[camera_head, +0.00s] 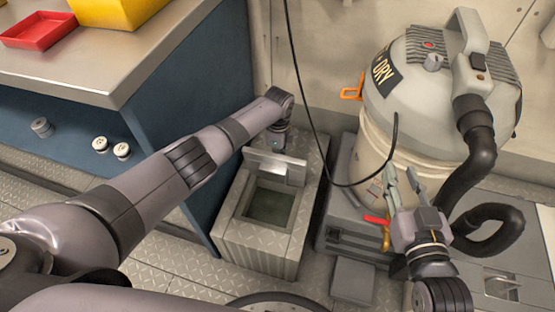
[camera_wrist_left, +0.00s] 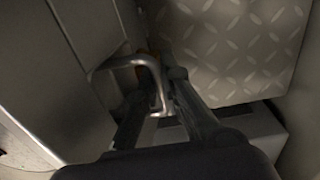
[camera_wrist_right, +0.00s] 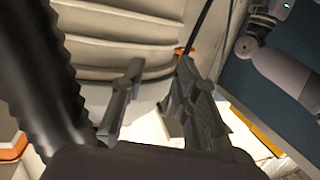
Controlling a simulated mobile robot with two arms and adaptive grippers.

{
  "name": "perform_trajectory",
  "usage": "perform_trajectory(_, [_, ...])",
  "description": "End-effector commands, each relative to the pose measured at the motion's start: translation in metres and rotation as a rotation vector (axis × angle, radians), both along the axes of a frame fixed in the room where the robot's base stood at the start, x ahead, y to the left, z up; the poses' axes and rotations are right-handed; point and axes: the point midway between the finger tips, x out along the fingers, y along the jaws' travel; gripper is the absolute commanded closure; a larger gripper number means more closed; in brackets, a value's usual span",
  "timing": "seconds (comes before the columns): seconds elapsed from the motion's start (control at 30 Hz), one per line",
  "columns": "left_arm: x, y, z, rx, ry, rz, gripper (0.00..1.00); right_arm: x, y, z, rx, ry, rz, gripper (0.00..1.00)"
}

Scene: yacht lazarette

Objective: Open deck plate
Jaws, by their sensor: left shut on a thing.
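The deck plate (camera_head: 276,167) stands raised at the back edge of a square opening (camera_head: 268,207) in a box with a diamond-tread top. In the left wrist view its tread face (camera_wrist_left: 237,45) fills the upper right. My left arm reaches over to the plate, and my left gripper (camera_wrist_left: 155,88) is shut on a bent metal handle (camera_wrist_left: 130,61). In the head view its fingers are largely hidden behind the plate. My right gripper (camera_head: 402,178) is open and empty in front of the vacuum; its spread fingers show in the right wrist view (camera_wrist_right: 158,85).
A large wet/dry vacuum (camera_head: 415,110) with a black hose (camera_head: 480,160) stands to the right. A thin black cable hangs between it and the box. A counter (camera_head: 140,60) with a red tray (camera_head: 38,31) and yellow bin (camera_head: 112,10) is at left. A red-handled valve (camera_head: 378,221) is by the right gripper.

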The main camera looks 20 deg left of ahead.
Motion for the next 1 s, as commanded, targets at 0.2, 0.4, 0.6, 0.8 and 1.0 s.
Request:
perform_trajectory(0.2, [0.004, 0.000, -0.003, 0.003, 0.028, 0.001, 1.00, 0.004, 0.008, 0.048, 0.069, -0.266, 0.017, 0.72])
perform_trajectory(0.4, [0.005, 0.000, -0.002, 0.004, 0.045, 0.000, 1.00, -0.001, 0.011, 0.076, 0.107, -0.409, 0.025, 0.72])
perform_trajectory(0.6, [0.005, 0.001, -0.002, 0.005, 0.052, 0.001, 1.00, -0.005, 0.011, 0.087, 0.123, -0.468, 0.028, 0.72])
perform_trajectory(0.8, [0.005, 0.001, -0.001, 0.005, 0.053, 0.001, 1.00, -0.005, 0.011, 0.089, 0.126, -0.477, 0.029, 0.72])
perform_trajectory(1.0, [0.005, 0.001, -0.002, 0.005, 0.053, 0.001, 1.00, -0.005, 0.011, 0.089, 0.126, -0.477, 0.028, 0.72])
